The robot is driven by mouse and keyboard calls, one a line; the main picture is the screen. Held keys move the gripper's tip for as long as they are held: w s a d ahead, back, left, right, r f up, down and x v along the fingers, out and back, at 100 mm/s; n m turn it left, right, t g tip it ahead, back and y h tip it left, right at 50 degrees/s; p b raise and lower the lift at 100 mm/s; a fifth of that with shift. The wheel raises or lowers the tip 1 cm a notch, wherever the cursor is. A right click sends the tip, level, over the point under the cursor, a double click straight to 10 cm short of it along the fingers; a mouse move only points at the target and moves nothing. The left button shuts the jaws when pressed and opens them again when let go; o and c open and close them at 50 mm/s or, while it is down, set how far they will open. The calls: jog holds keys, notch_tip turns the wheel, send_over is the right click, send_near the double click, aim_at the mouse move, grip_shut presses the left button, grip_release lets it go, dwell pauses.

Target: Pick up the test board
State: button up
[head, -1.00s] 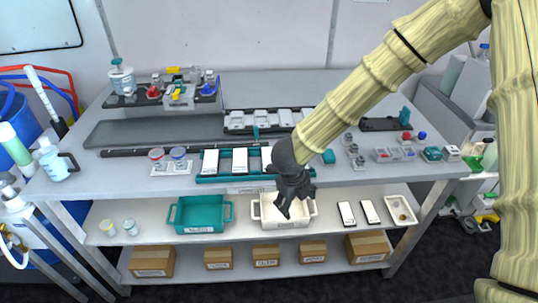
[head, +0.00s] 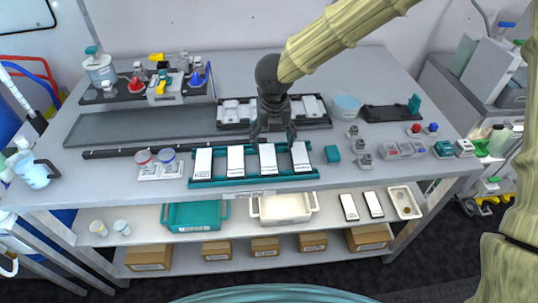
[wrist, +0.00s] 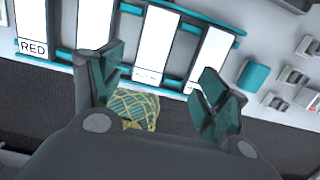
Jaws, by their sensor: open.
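Several white boards stand in a teal rack (head: 252,183) at the table's front, and I cannot tell which is the test board. The third from the left (head: 268,158) is nearest my gripper; it also shows in the wrist view (wrist: 156,42). The leftmost board in the wrist view (wrist: 33,20) is labelled RED; the other labels are too small to read. My gripper (head: 273,138) is open and empty, just above the rack. In the wrist view its teal fingertips (wrist: 160,85) are spread apart, pointing toward the boards and touching none.
Behind the rack is a dark tray (head: 312,122) with white blocks. A teal bin (head: 194,217) and white bin (head: 284,209) stand on the lower shelf.

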aim_at(268, 158)
jog(key=f, duration=0.3)
jog(key=shift+w+a+f, duration=0.25)
jog(key=shift+w+f, duration=0.05)
jog(key=shift+w, duration=0.05)
jog(key=shift+f+p, duration=0.35)
jog(key=shift+p, duration=0.15)
jog(key=f, duration=0.2)
jog(key=f+p, duration=0.1)
jog(key=shift+w+a, duration=0.3)
jog(key=shift+f, duration=0.7)
jog(key=c, duration=1.1)
